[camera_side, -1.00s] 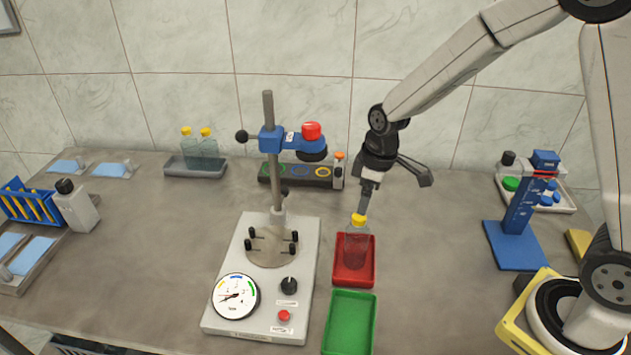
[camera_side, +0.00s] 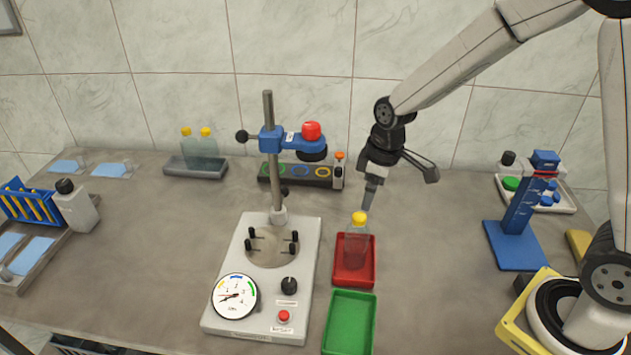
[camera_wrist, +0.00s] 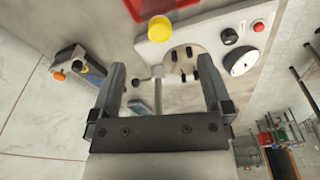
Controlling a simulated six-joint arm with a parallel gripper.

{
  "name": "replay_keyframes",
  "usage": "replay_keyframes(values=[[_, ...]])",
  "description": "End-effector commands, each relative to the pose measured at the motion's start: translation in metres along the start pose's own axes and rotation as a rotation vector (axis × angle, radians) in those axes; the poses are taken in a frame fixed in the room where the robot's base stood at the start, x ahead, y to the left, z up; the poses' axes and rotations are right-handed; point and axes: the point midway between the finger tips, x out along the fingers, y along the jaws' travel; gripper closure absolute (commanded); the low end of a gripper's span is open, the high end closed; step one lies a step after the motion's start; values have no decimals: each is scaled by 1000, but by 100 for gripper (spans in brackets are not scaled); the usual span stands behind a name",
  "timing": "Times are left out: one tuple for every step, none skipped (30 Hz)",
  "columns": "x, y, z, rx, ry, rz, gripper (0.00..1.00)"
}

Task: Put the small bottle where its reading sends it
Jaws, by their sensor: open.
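The small clear bottle with a yellow cap (camera_side: 357,240) stands upright in the red tray (camera_side: 354,277). Its yellow cap (camera_wrist: 160,28) also shows in the wrist view, beyond the fingertips. My gripper (camera_side: 371,193) is open and empty, above and behind the bottle, apart from it. In the wrist view its two fingers (camera_wrist: 163,84) are spread with nothing between them. The tester (camera_side: 262,280) has a round dial (camera_side: 235,296) with coloured arcs and a needle pointing left; its exact reading is too small to tell. A green tray (camera_side: 350,322) lies in front of the red tray.
The tester's post carries a blue arm with a red knob (camera_side: 311,131), left of my gripper. A dark rack with coloured rings (camera_side: 297,173) stands behind. Two yellow-capped bottles (camera_side: 198,145) stand at the back left. A blue stand (camera_side: 521,215) is at right.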

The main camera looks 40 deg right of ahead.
Motion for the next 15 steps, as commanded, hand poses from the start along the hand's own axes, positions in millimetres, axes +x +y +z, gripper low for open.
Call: replay_keyframes(values=[[-2, -2, 5, 24, 4, 7, 0], [-3, -3, 10, 43, 5, 10, 0], [-5, -5, 15, 72, 10, 18, 0], [-6, -7, 20, 97, 14, 23, 0], [-8, -10, 25, 124, 17, 28, 0], [-9, -12, 33, 162, 24, 36, 0], [-11, -15, 39, 192, 29, 42, 0], [-12, -17, 45, 223, 35, 49, 0], [-13, -21, 54, 264, 42, 55, 0], [-14, -23, 60, 295, 50, 61, 0], [-15, -26, 66, 326, 56, 66, 0], [-16, -29, 74, 363, 64, 72, 0], [-17, -32, 79, 390, 70, 75, 0], [-17, -34, 84, 415, 77, 79, 0], [-17, -37, 90, 445, 83, 82, 0]])
